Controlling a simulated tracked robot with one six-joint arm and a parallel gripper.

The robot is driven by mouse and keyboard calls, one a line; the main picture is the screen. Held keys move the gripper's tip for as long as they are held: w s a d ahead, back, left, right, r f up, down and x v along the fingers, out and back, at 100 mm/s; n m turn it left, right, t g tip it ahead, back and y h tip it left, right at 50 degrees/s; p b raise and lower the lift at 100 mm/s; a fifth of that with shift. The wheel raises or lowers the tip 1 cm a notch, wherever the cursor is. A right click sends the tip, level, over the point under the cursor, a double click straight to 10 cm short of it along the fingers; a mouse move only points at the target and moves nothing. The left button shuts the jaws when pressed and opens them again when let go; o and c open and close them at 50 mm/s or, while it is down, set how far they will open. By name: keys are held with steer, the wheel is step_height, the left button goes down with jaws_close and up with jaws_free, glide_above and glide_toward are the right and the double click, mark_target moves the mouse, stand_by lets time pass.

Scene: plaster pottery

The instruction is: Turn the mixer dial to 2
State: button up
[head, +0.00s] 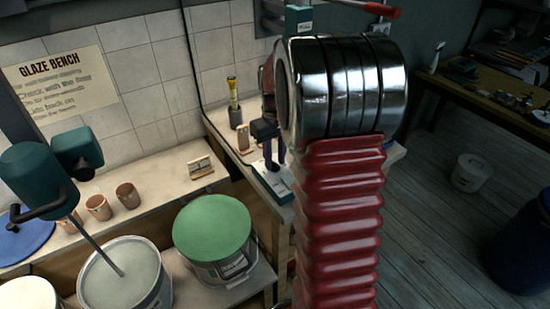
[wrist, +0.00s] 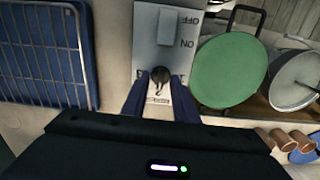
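The control box (wrist: 148,22) in the wrist view is pale, with a large grey rocker switch (wrist: 167,25) marked ON and OFF. Below the switch is a round black dial (wrist: 161,74). Its numbers are mostly covered, so its setting cannot be read. My gripper (wrist: 160,82) has its blue fingers on either side of the dial, with a gap between them. Contact with the dial cannot be made out. In the head view my gripper (head: 274,165) points down at the teal box (head: 272,184) on the bench. The green mixer (head: 38,172) stands over a bucket at left.
A green-lidded bucket (wrist: 228,70) stands beside the box. A wire rack (wrist: 45,55) is on its other side. Several clay cups (head: 127,195) stand on the bench. A yellow-handled tool (head: 233,95) stands upright behind my gripper. My red-sleeved arm hides the middle of the head view.

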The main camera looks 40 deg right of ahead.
mark_target(275, 163)
step_height(275, 163, up, 14)
steer(key=shift+f, duration=0.15)
stand_by(0.6)
stand_by(0.5)
steer(key=s+a+f+t, duration=0.1)
steer(key=s+a+t, duration=0.1)
steer(key=s+a, duration=0.7)
steer(key=s+a+n+t, duration=0.1)
steer(key=s+a+t, duration=0.2)
steer(key=s+a, duration=0.7)
steer(key=shift+a+f+t, duration=0.3)
steer(key=shift+a+f, duration=0.1)
steer(key=shift+a, duration=2.15)
